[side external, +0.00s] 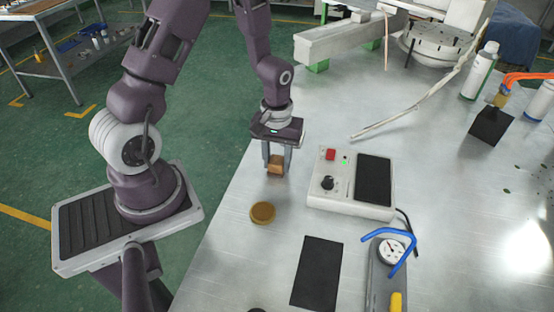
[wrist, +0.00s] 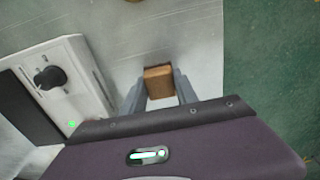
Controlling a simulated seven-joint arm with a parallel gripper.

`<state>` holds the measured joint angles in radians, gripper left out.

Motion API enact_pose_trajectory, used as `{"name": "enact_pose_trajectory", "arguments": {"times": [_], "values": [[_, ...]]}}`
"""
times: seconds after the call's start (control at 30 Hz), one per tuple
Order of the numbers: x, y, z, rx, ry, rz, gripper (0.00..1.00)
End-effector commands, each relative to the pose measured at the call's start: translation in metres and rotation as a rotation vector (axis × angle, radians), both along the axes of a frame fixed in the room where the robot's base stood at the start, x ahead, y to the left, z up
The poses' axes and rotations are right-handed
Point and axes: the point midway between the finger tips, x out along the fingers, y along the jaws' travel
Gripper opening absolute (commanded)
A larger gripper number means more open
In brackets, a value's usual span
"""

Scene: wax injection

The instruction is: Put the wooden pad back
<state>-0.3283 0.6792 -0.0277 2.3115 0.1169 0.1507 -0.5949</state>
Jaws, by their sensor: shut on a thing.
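The wooden pad is a small brown block (side external: 276,168). My gripper (side external: 277,166) is shut on it, with one finger on each side. In the wrist view the wooden pad (wrist: 159,82) sits between the two grey fingertips of my gripper (wrist: 160,88). In the side view it is near the left edge of the metal table (side external: 225,260), left of the control box. I cannot tell whether its underside touches the table.
A control box (side external: 350,184) with a red button and black knob stands just right of my gripper. A round brown disc (side external: 262,213) and a black mat (side external: 317,272) lie in front. A gauge (side external: 391,251) with a blue hook (side external: 403,262) is at the front right.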

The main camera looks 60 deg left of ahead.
Motion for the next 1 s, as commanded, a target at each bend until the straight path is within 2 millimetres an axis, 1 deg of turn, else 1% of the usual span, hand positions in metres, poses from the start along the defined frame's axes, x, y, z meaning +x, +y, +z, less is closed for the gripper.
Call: {"name": "enact_pose_trajectory", "arguments": {"times": [0.07,0.1,0.17,0.2,0.47,0.57,0.67,0.9,1.0], "values": [[0.0,0.0,-0.003,-0.001,0.002,0.0,0.0],[0.0,0.0,-0.002,0.0,0.001,0.0,0.43],[0.0,0.0,-0.002,0.0,0.001,0.0,0.55],[0.0,0.0,-0.002,0.0,0.001,0.0,0.57],[0.0,0.0,-0.001,-0.001,0.001,0.0,0.57],[0.001,0.0,0.006,0.001,-0.002,0.0,0.57],[0.002,0.001,0.024,0.003,-0.006,0.001,0.57],[0.002,0.001,0.087,0.003,-0.007,0.0,0.57],[0.001,0.0,0.106,0.002,-0.005,0.0,0.57]]}}
